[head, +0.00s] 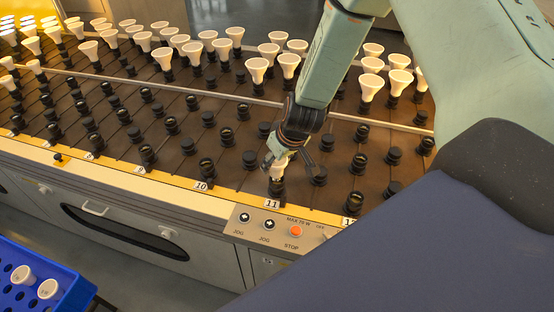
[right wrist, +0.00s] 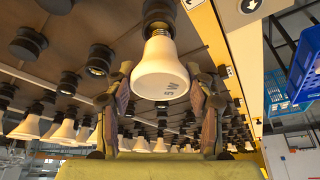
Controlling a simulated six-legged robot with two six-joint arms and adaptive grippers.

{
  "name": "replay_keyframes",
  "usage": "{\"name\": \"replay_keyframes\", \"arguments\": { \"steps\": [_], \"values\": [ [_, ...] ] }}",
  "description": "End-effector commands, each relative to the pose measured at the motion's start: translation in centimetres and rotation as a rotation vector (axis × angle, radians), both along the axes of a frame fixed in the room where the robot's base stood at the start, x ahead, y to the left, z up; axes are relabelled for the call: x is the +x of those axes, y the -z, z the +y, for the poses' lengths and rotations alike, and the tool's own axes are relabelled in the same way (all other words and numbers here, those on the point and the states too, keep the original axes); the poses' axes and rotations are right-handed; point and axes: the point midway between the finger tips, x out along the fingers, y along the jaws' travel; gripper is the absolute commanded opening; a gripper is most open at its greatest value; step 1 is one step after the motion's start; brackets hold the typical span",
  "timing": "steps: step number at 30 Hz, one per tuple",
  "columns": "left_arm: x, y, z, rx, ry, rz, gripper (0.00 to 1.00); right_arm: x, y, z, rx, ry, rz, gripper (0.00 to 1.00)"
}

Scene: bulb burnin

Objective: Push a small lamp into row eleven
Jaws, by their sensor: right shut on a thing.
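My right gripper (head: 278,158) is shut on a small white lamp (head: 277,171) at the front of the row marked 11 (head: 271,204). The lamp's narrow end points down at the front black socket (head: 277,188) of that row. In the right wrist view the lamp (right wrist: 161,72) sits between the two fingers of my gripper (right wrist: 162,92), its printed wide end towards the camera. Its neck meets the dark socket (right wrist: 159,14) there; how deep it sits I cannot tell. My left gripper is out of view.
Empty black sockets fill the front rows, and white lamps (head: 257,66) stand in sockets farther back. A control panel (head: 257,226) with JOG and STOP buttons (head: 296,231) lies just in front. A blue crate (head: 68,262) with small lamps stands at lower left.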

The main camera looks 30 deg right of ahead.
Motion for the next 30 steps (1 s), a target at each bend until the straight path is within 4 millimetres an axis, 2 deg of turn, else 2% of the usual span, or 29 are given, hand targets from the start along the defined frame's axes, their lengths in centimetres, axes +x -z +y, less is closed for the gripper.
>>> {"name": "replay_keyframes", "arguments": {
  "steps": [21, 22, 30],
  "values": [
    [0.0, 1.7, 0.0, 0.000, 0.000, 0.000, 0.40, 0.0, 1.9, 0.0, 0.000, -0.001, 0.000, 0.22],
    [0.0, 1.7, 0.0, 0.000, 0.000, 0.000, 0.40, 0.0, 1.9, 0.0, 0.000, -0.001, -0.001, 0.54],
    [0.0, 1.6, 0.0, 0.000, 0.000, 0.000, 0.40, 0.0, 1.8, 0.0, 0.000, -0.001, -0.001, 0.77]
  ]
}}
